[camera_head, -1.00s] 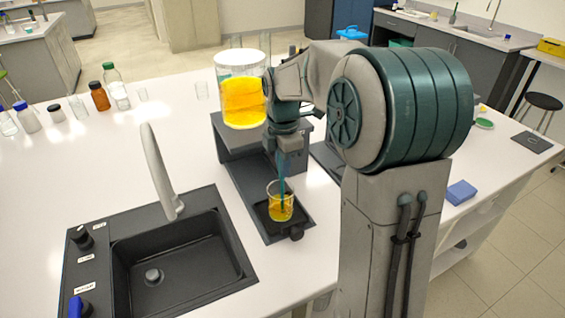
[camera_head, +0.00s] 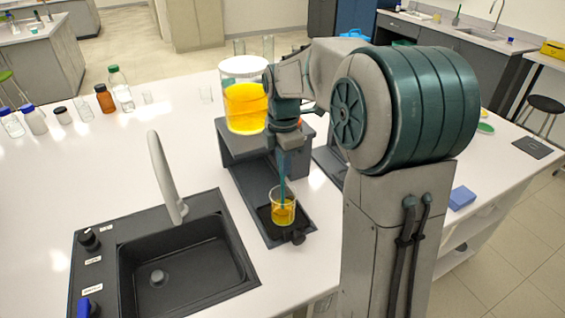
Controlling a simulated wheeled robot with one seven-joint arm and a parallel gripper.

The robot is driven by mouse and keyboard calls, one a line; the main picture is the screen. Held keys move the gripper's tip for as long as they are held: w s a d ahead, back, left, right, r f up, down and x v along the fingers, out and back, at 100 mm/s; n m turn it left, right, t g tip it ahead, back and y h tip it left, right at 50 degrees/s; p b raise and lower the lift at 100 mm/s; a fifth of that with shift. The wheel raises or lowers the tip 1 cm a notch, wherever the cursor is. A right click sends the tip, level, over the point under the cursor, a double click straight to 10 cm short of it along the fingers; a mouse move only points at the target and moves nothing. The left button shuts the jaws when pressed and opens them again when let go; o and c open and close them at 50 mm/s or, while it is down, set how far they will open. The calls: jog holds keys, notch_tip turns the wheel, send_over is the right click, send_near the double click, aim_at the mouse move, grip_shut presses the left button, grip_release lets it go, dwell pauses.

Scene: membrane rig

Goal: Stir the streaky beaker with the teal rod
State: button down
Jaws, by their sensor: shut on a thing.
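A small glass beaker (camera_head: 283,214) with yellow-orange liquid stands on the dark tray of the rig (camera_head: 262,190). Streaks in its liquid are too small to make out. The teal rod (camera_head: 282,170) hangs upright from my gripper (camera_head: 284,145), and its lower end is inside the beaker. My gripper is shut on the rod's upper part, above the beaker; its fingertips are small and partly hidden by my arm. A larger clear vessel (camera_head: 245,103) of yellow-orange liquid stands on the raised part of the rig, behind and left of my gripper.
A dark sink (camera_head: 180,262) with a grey tap (camera_head: 165,180) lies left of the rig. Several bottles (camera_head: 105,98) stand at the back left of the white bench (camera_head: 110,165). A blue block (camera_head: 462,198) lies to the right, beyond my arm. The bench between bottles and sink is clear.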

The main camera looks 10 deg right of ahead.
jog(key=shift+r+p, duration=2.5)
jog(key=shift+r, duration=0.95)
notch_tip(320, 180, up, 3)
jog(key=p, duration=0.2)
jog(key=shift+p, duration=0.35)
jog(key=shift+r, duration=0.95)
